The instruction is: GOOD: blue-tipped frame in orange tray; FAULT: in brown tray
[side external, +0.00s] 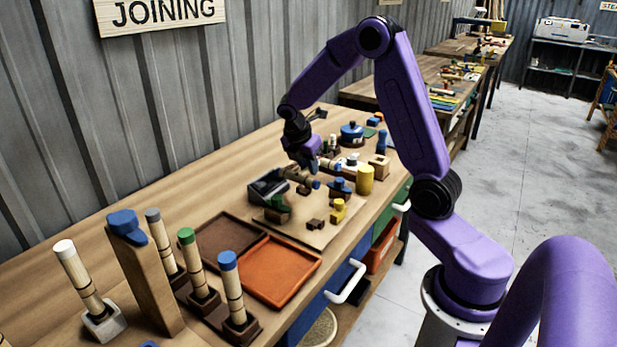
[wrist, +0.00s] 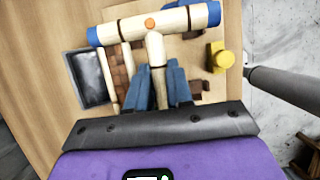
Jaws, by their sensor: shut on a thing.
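In the wrist view, a T-shaped pale rattan frame (wrist: 118,31) has a blue tip at each end of its crossbar and an orange dot at the joint. My gripper (wrist: 157,75) is shut on its stem, with a blue finger on each side. In the side view, my gripper (side external: 304,160) is over the work board, and a blue end of the frame shows below it. I cannot tell how far the frame is above the board. The orange tray (side external: 281,268) lies empty at the bench's front edge. The brown tray (side external: 228,236) lies empty behind it.
Several upright rattan posts with coloured tips, including a blue one (side external: 231,286), stand near the trays, beside a tall wooden block (side external: 148,275). A dark box (side external: 268,186), a yellow piece (side external: 338,211) and a yellow cylinder (side external: 364,180) are around the gripper. The bench's back left is clear.

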